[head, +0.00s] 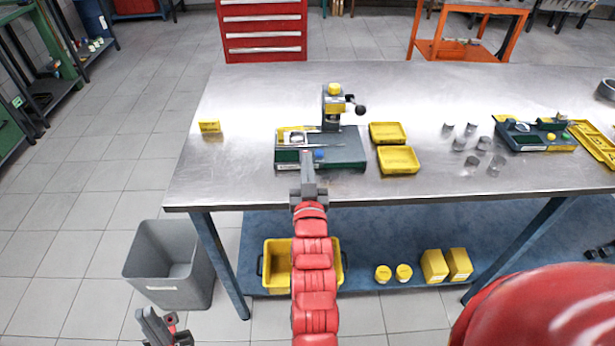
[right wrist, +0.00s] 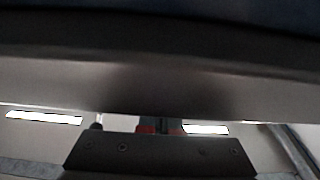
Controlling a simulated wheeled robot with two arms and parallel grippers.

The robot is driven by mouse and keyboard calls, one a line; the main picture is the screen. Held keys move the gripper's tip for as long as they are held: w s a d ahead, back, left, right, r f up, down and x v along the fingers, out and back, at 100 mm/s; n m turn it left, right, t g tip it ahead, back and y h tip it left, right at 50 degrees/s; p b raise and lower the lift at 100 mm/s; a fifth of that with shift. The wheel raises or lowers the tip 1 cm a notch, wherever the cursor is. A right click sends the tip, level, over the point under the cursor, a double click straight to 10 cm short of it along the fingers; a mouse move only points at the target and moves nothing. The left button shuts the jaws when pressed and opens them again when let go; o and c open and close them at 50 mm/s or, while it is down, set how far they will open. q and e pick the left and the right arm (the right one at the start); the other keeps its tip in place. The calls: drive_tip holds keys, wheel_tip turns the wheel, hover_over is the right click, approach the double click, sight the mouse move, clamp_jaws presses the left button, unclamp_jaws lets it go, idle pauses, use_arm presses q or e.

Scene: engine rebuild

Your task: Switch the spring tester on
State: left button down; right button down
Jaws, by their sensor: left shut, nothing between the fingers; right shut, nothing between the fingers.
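The spring tester (head: 347,155) stands on the steel workbench, with a dark green base, a grey column with a yellow top and a black knob at its right. Its front face has a dark display and a blue button (head: 319,155). My right gripper (head: 306,158) is shut and empty at the tester's front face, just left of the blue button. I cannot tell whether it touches. My left gripper (head: 160,328) is shut and empty, low at the bottom left, away from the bench.
Two yellow trays (head: 398,160) lie right of the tester. Several small cylinders (head: 471,146) and another green device (head: 535,135) stand further right. A small yellow block (head: 209,126) is at the left. A grey bin (head: 172,263) stands on the floor. The bench's left end is mostly clear.

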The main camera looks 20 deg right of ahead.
drive_tip(key=shift+x, duration=0.9)
